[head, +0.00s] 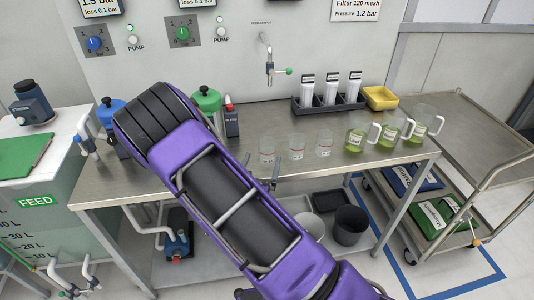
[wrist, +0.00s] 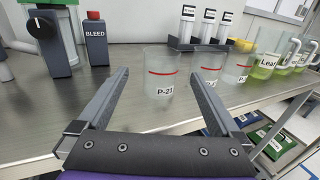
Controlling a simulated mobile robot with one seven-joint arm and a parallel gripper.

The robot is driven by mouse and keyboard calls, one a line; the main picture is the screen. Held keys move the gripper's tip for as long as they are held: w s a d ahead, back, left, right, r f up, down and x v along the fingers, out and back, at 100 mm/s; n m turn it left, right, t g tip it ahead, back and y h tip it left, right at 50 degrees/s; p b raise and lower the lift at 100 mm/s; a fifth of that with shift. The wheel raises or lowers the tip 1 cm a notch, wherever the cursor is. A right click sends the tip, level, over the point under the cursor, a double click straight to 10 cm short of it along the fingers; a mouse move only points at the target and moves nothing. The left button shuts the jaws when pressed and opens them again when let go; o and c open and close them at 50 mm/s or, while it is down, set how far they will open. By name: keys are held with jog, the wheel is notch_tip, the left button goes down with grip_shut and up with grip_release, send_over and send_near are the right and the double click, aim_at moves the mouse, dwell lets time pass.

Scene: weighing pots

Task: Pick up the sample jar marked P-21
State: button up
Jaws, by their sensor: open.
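The clear sample jar marked P-21 (wrist: 162,74) stands upright on the steel bench, with a red line and a white label, in the wrist view. It appears to be the leftmost of the clear jars in the head view (head: 266,151). My gripper (wrist: 158,77) is open and empty, its fingers pointing toward the jar. The jar shows between the two fingertips and seems just beyond them; no contact is visible. In the head view my arm hides much of the gripper.
Two similar clear jars (wrist: 206,66) (head: 325,146) stand close to the right of it, then several green-filled jugs (head: 355,139). A black rack (head: 327,104) with white-labelled tubes and a yellow tray (head: 380,97) stand behind. A BLEED box (wrist: 95,43) stands to the left.

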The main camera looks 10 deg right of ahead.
aim_at(265, 152)
jog(key=x, duration=0.7)
jog(key=shift+w+d, duration=0.15)
jog(key=shift+w, duration=0.05)
jog(key=shift+c, duration=0.2)
